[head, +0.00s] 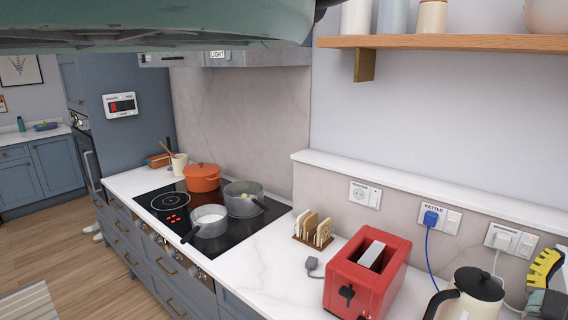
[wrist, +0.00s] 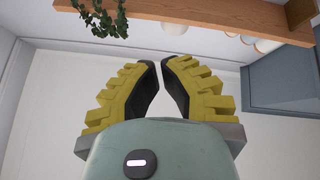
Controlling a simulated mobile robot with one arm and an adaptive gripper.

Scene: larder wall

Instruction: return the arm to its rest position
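My gripper (wrist: 160,66) shows in the wrist view as two yellow ribbed fingers with black inner pads. The fingers lean inward and their tips are almost together, with nothing held between them. In the head view part of my gripper (head: 545,268) shows at the lower right edge, to the right of the black and cream kettle (head: 474,294); its tips cannot be made out there. A large pale green part of my own arm crosses the top left of the head view.
A red toaster (head: 387,290), a toast rack (head: 313,232) and the hob (head: 170,207) with several pots line the counter. A wooden shelf (head: 450,43) with jars juts from the wall above. In the wrist view, a shelf (wrist: 205,20) and a hanging plant (wrist: 98,18) lie beyond my fingertips.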

